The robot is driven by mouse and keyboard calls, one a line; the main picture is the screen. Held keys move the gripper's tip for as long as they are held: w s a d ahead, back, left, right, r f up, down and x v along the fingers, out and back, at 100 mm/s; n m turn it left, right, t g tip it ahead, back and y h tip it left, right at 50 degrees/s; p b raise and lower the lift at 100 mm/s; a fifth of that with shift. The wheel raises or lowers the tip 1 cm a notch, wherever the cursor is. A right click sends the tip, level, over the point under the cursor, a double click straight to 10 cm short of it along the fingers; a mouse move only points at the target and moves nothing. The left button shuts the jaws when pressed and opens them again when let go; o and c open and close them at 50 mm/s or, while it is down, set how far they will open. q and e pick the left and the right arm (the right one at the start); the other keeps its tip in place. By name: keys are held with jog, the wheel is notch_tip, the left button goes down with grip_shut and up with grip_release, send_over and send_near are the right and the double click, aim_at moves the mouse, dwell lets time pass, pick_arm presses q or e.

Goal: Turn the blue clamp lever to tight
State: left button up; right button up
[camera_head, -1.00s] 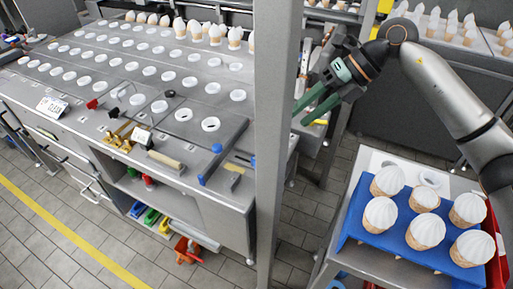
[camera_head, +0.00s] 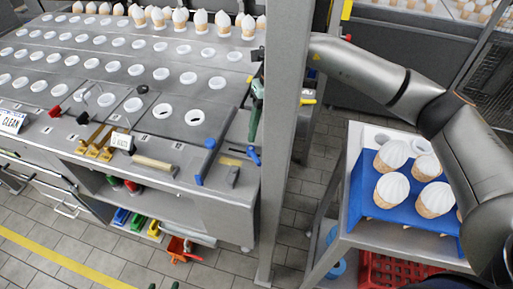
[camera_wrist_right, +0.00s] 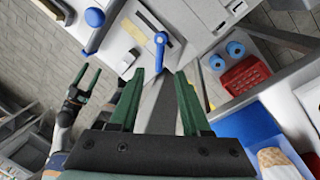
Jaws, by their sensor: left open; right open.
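The blue clamp lever (camera_head: 253,155) is at the right end of the grey workbench, beside the post, partly hidden in the head view. In the right wrist view the lever (camera_wrist_right: 160,42) stands ahead, between and beyond my right fingertips, apart from them. My right gripper (camera_head: 256,105) is partly hidden by the post; in its own wrist view the gripper (camera_wrist_right: 162,78) is open and empty. My left gripper (camera_head: 165,286) shows only its green tips at the bottom edge of the head view; the right wrist view also shows the left gripper (camera_wrist_right: 82,82), open and empty.
A vertical post (camera_head: 284,130) stands close beside my right forearm. A blue-ended bar (camera_head: 207,145) lies on the bench left of the lever. A blue tray (camera_head: 362,205) with ice-cream cones is at right, above a red crate (camera_head: 395,272). Several tools lie along the bench front.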

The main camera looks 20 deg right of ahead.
aim_at(256, 156)
jog(key=f, duration=0.3)
jog(key=a+f, duration=0.1)
jog(key=f, duration=0.3)
jog(key=shift+a+p, duration=0.2)
jog(key=shift+p, duration=0.2)
jog(key=shift+r, duration=0.1)
grip_shut()
